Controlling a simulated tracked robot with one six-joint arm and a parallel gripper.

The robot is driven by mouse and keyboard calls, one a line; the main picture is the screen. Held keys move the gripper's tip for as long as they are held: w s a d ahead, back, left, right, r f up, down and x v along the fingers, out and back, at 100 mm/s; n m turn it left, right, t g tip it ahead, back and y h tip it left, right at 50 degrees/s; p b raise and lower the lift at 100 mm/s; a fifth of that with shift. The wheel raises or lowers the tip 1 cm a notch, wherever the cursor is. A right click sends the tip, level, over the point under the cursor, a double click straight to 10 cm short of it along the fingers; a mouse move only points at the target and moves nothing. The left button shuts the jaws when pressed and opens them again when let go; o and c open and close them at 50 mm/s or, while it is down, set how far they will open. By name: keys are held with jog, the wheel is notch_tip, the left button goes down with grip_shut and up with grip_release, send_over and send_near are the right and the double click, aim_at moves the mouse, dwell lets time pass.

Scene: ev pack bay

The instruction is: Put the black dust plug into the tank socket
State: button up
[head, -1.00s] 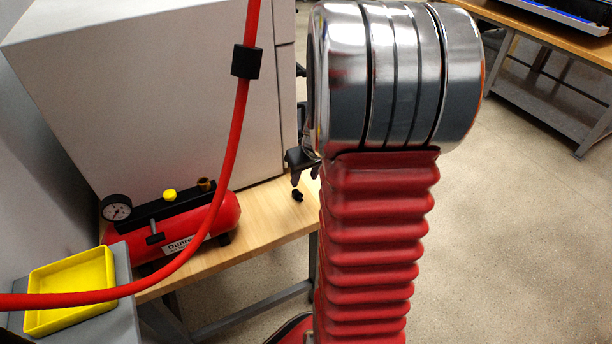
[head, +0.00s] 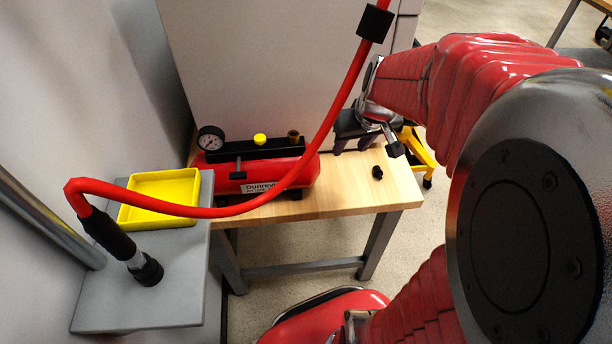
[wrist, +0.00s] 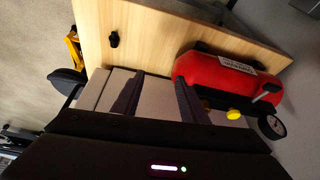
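The black dust plug (head: 377,172) lies on the wooden bench top to the right of the red tank (head: 225,181). It also shows near the top of the wrist view (wrist: 114,39). A brass fitting (head: 293,136), which looks like the tank socket, stands on the black manifold on top of the tank, right of a yellow cap (head: 260,139).
A red hose (head: 240,208) arches across the head view in front of the tank. Its coupling (head: 148,269) is over a grey stand (head: 185,300) with a yellow tray (head: 160,221). A large pale cabinet (head: 240,70) stands behind. The bench top (head: 345,195) around the plug is clear.

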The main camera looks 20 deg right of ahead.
jog(key=s+a+r+n, duration=0.1)
jog(key=s+a+r, duration=0.3)
jog(key=s+a, duration=0.2)
jog(key=s+a+r+t, duration=0.1)
jog(key=s+a+r, duration=0.3)
jog(key=a, duration=0.6)
jog(key=shift+s+n+y, duration=0.3)
jog(key=shift+s+n, duration=0.1)
jog(key=shift+s, duration=0.7)
jog(key=shift+o, duration=0.6)
jog(key=w+d+f+m, duration=0.1)
jog(key=w+d+f, duration=0.3)
jog(key=d, duration=0.6)
jog(key=w+d+f+m, duration=0.1)
jog(key=w+d+f, duration=0.3)
jog(key=d, duration=0.6)
jog(key=w+d+f+m+g+h, duration=0.1)
jog(key=w+d+f, duration=0.2)
jog(key=d+f, duration=0.5)
jog(key=shift+w+d, duration=0.4)
jog(key=shift+d, duration=0.5)
